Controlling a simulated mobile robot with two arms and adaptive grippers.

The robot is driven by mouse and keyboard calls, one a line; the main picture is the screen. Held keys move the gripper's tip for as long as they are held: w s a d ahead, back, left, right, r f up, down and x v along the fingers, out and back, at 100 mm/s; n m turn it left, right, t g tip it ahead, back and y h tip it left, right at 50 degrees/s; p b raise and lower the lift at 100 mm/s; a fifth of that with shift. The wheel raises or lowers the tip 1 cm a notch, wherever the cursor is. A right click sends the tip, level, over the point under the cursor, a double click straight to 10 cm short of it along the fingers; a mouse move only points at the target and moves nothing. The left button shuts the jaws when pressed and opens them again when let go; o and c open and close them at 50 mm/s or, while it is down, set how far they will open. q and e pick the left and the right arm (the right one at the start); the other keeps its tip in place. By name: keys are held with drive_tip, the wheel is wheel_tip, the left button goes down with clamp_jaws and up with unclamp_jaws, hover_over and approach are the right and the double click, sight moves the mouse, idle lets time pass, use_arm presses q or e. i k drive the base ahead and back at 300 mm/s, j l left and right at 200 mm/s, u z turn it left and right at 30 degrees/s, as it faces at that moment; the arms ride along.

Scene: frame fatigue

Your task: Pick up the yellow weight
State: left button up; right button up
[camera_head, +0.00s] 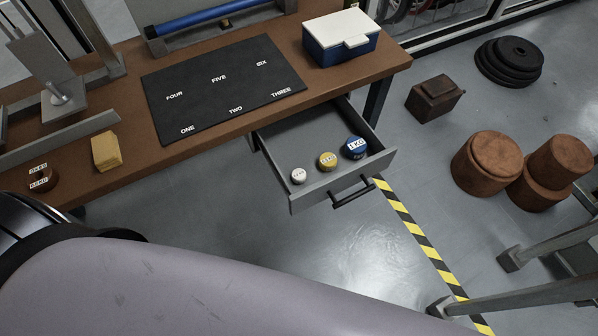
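The yellow weight (327,161) is a small round disc with a pale label on top. It lies in the open drawer (294,207) under the table, between a smaller white weight (298,176) on its left and a larger blue weight (355,147) on its right. The blue weight's label reads 1 KG. The weights stand apart in a row, and nothing covers the yellow one. A large pale part of my own body fills the bottom of the view. Neither of my grippers shows.
The wooden table (215,127) bears a black numbered mat (205,97), a blue box with a white lid (341,38) and a yellow block (106,151). The drawer's dark handle (353,194) faces the open floor. Rusty cylinders (485,163) stand at the right.

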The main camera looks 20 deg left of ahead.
sight(328, 162)
drive_tip(key=i+l+u, duration=0.1)
drive_tip(key=l+u, duration=0.8)
